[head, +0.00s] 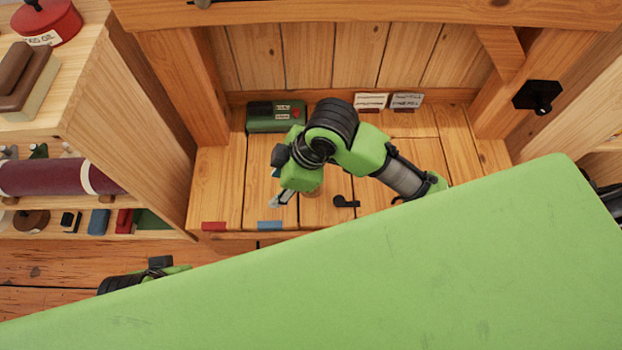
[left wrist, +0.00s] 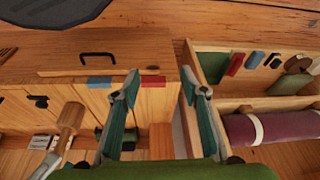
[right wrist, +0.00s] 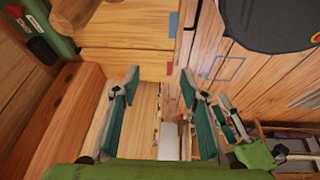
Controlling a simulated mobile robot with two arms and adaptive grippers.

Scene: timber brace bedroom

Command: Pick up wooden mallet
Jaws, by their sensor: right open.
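In the right wrist view a rounded wooden piece (right wrist: 76,14), likely the mallet, is at the upper left, outside the jaws. In the head view my right arm mostly hides it. My right gripper (head: 277,201) is open and empty over the front of the wooden bench; its fingers also show in the right wrist view (right wrist: 161,82). My left gripper (left wrist: 162,85) is open and empty, left of the bench.
The bench (head: 222,192) carries a green box (head: 275,117), two white cards (head: 371,101) and a black hook-shaped piece (head: 346,202). Red (head: 213,226) and blue (head: 269,225) tabs mark its front edge. Shelving (head: 132,112) with a purple roll stands at left.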

